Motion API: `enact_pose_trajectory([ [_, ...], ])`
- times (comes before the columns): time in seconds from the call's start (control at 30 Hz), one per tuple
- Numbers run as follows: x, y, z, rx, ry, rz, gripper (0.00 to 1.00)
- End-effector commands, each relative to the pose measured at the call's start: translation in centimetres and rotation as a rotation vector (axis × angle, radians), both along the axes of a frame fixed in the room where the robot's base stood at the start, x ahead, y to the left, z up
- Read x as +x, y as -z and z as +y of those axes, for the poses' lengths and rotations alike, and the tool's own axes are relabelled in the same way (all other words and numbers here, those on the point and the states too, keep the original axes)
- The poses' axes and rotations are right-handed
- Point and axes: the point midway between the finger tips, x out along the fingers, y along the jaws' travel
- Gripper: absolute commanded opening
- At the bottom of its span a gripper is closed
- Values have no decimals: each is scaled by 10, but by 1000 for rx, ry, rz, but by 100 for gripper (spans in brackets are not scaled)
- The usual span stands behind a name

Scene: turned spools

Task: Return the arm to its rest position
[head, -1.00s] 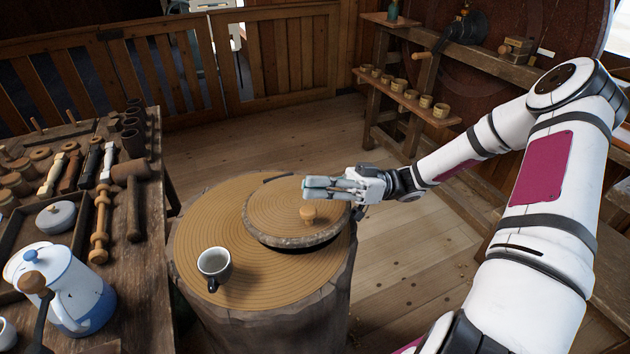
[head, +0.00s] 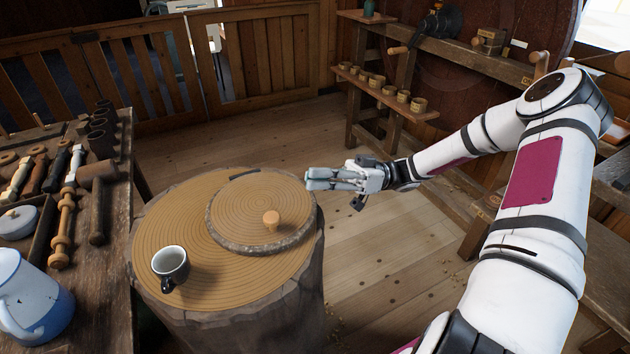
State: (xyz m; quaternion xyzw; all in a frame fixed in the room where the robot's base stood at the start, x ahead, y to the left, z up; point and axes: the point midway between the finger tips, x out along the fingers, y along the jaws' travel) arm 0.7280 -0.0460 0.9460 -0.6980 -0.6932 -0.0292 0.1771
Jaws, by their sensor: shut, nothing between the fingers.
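My gripper (head: 312,179) is in the head view, past the right edge of the stump table, over the floor in the picture. Its fingers are together and hold nothing. My white arm with magenta panels reaches in from the right, bent at the elbow. The stump table (head: 165,215) stands at the centre left. A dark cup with a pale inside (head: 170,266) stands at the stump's front left.
A workbench (head: 115,215) on the left holds a mallet (head: 97,195), turned spools (head: 63,230) and a white-and-blue jug (head: 30,300). A shelf (head: 385,105) with several small cups stands at the back right. Open floor (head: 375,250) lies right of the stump.

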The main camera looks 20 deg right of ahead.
Motion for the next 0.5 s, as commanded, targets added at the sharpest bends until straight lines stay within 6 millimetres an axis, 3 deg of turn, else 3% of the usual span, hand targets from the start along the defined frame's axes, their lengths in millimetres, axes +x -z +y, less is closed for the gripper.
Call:
enact_pose_trajectory([
  [0.27,2,1,0,-10,-12,7,0],
  [0.5,-23,-9,34,-242,-179,195,0],
])
